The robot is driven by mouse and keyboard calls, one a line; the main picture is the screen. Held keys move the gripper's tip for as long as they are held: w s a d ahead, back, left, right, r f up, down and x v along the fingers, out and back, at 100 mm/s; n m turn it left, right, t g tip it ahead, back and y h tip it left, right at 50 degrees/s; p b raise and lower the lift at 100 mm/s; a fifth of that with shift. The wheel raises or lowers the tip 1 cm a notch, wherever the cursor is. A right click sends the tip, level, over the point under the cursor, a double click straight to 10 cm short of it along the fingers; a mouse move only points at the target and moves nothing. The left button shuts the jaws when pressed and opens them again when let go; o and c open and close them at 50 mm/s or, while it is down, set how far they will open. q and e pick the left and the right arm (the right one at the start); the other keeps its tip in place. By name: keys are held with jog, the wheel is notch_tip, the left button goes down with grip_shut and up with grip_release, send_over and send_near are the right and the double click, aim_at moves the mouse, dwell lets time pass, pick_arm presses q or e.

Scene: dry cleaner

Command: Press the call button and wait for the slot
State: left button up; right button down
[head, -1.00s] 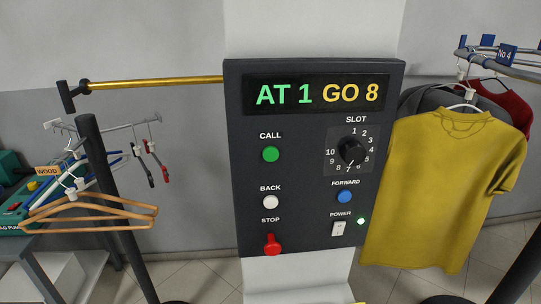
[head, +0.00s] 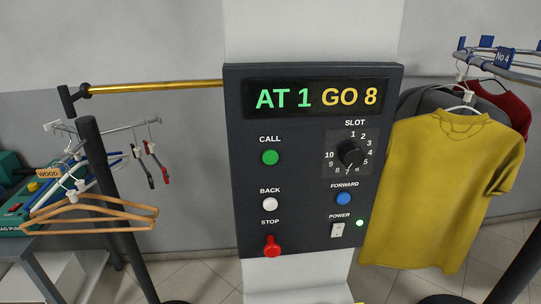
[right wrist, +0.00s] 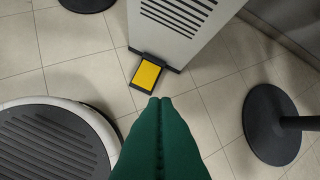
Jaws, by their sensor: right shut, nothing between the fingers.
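The dark control panel (head: 315,215) stands upright in the middle of the head view. Its green call button (head: 270,158) is at the left under the CALL label, and nothing touches it. The display (head: 318,97) reads AT 1 in green and GO 8 in yellow. The black slot knob (head: 351,153) points down and slightly left, near 7 and 8. My right gripper (right wrist: 160,100) shows only in the right wrist view, with its green fingers together and empty above the floor. My left gripper is not in view.
The panel also carries a white back button (head: 270,204), blue forward button (head: 344,198), red stop button (head: 271,246) and lit power light (head: 360,223). A yellow shirt (head: 435,190) hangs right. Wooden hangers (head: 100,212) are left. A yellow pedal (right wrist: 146,76) is on the floor.

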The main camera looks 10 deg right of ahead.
aim_at(270, 157)
jog(key=w+a+r+n+t+p, duration=0.1)
jog(key=w+r+n+t, duration=0.15)
jog(key=w+r, duration=0.7)
jog(key=w+a+r+n+t+y, duration=0.15)
jog(key=w+r+t, duration=0.3)
jog(key=r, duration=0.95)
jog(key=w+a+r+n+t+h+p, duration=0.1)
jog(key=w+a+r+t, duration=0.15)
jog(key=w+r, duration=0.75)
jog(key=s+a+r+n+t+y, duration=0.1)
jog(key=s+a+r+n+y, duration=0.1)
jog(key=r, duration=0.9)
jog(key=s+a+r+n+t+y, duration=0.1)
jog(key=a+r+n+y, duration=0.3)
jog(key=r, duration=0.7)
jog(key=s+a+r+n+t+y, duration=0.2)
jog(key=r+n+t+y, duration=0.1)
jog(key=r+n+y, duration=0.4)
notch_tip(270, 157, up, 4)
jog(key=n, duration=0.3)
jog(key=shift+s+a+r, duration=0.25)
jog(key=shift+s+a, duration=0.05)
jog(key=shift+a, duration=0.1)
jog(key=shift+w, duration=0.1)
